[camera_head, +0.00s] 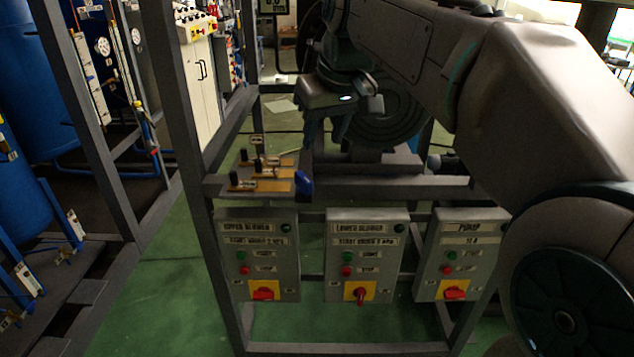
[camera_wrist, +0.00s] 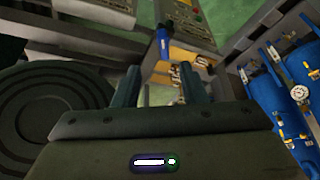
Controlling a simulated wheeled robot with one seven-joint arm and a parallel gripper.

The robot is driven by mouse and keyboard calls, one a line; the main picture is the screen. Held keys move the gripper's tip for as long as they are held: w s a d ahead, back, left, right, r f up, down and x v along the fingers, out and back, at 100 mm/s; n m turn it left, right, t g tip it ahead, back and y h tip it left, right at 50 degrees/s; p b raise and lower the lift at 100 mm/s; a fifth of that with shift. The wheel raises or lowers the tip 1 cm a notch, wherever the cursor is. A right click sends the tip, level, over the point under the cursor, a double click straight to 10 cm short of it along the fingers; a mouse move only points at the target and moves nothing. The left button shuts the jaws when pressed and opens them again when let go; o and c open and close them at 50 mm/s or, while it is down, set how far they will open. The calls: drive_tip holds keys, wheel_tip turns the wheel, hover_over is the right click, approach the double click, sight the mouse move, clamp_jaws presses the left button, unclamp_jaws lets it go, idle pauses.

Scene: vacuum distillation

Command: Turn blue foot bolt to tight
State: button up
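The blue foot bolt (camera_head: 303,183) sits at the front edge of the frame's upper shelf, at the right end of the orange-brown plates. It also shows in the wrist view (camera_wrist: 163,40), upper centre, beyond my fingertips. My gripper (camera_head: 325,138) is above and behind the bolt in the head view, with its fingers pointing down. In the wrist view my gripper (camera_wrist: 160,76) has its two fingers spread apart with nothing between them. The bolt lies roughly in line with the gap, apart from the fingers. The bolt's lower part is too small to make out.
Several black knobs (camera_head: 257,165) with small labels stand on the plates left of the bolt. Three control boxes, including the lower blower box (camera_head: 367,225), hang below the shelf. A dark round machine (camera_head: 385,112) is behind my gripper. Grey frame posts (camera_head: 172,80) stand at left.

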sight(305, 177)
drive_tip(key=b+x, duration=0.1)
drive_tip(key=x, duration=0.3)
drive_tip(key=w+x, duration=0.1)
drive_tip(key=x, duration=0.4)
drive_tip(key=a+b+x, duration=0.1)
drive_tip(key=x, duration=0.3)
drive_tip(key=shift+w+a+b, duration=0.15)
drive_tip(key=shift+w+b, duration=0.15)
drive_tip(key=shift+b, duration=0.05)
clamp_jaws()
